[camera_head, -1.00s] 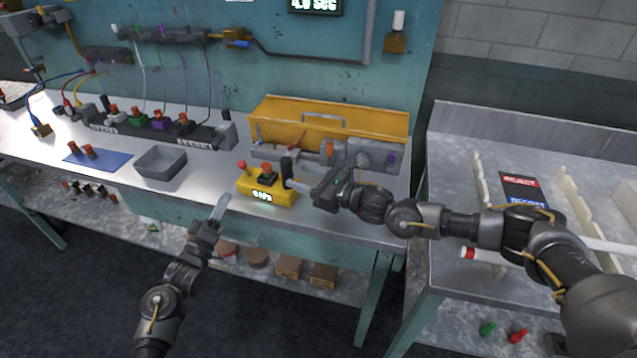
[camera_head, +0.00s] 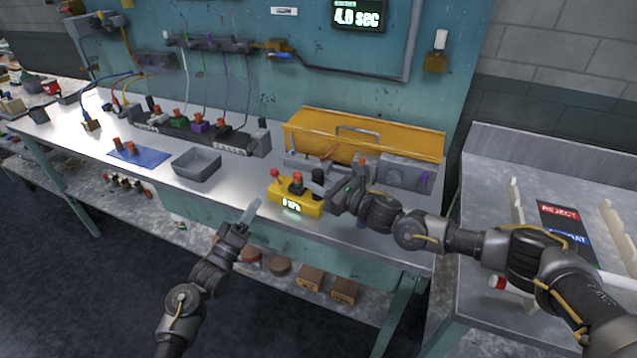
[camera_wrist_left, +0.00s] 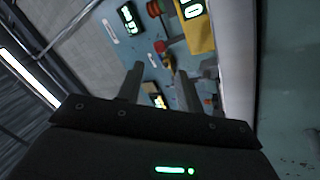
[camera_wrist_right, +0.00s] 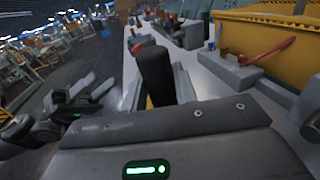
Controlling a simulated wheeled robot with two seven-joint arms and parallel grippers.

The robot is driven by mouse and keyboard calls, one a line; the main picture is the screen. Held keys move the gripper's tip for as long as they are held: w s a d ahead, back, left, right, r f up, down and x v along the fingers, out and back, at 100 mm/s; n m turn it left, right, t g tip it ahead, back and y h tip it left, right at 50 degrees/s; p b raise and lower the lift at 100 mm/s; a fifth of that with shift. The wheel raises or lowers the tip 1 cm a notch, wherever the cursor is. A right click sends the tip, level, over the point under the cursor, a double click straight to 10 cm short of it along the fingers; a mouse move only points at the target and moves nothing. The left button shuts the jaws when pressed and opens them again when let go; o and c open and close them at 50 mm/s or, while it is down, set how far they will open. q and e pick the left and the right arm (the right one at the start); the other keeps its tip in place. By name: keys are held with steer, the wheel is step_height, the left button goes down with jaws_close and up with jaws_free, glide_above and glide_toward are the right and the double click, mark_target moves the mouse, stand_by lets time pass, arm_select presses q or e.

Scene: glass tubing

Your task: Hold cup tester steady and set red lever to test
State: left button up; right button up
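The cup tester is a yellow box (camera_head: 295,203) with a lit display reading about 0 kPa, standing at the bench's front edge. A red ball-ended lever (camera_head: 275,174) is at its left end, and a black upright post (camera_head: 317,181) at its right end. My right gripper (camera_head: 333,196) is at the post; in the right wrist view the post (camera_wrist_right: 156,75) stands between the fingers, and firm contact is unclear. My left gripper (camera_head: 251,212) is open and empty, in front of and left of the tester. The lever (camera_wrist_left: 162,46) lies ahead of its fingers in the left wrist view.
A grey tray (camera_head: 197,166) and blue mat (camera_head: 138,154) are to the left. A yellow case (camera_head: 365,135) stands behind the tester, with grey fixtures before it. A side table with a reject sign (camera_head: 559,213) is at the right. A wall display (camera_head: 358,16) reads 4.0 sec.

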jaws_close()
arm_select(q)
steer(key=shift+c, duration=0.6)
steer(key=s+f, duration=0.1)
steer(key=f, duration=0.1)
steer(key=shift+s+d+f, duration=0.35)
steer(key=shift+s+f, duration=0.05)
steer(key=c, duration=0.5)
steer(key=s+f, duration=0.1)
steer(key=s+f+m+y, duration=0.1)
steer(key=s, duration=0.1)
steer(key=shift+s+d, duration=0.15)
steer(key=shift+d, duration=0.05)
jaws_close()
steer(key=m, duration=0.2)
steer(key=a+r+m+t+y, duration=0.1)
steer(key=m, duration=0.1)
steer(key=s+m+t+y, duration=0.1)
steer(key=m, duration=0.1)
steer(key=shift+a+r+m, duration=0.2)
steer(key=shift+r+m, duration=0.1)
steer(key=shift+r, duration=0.05)
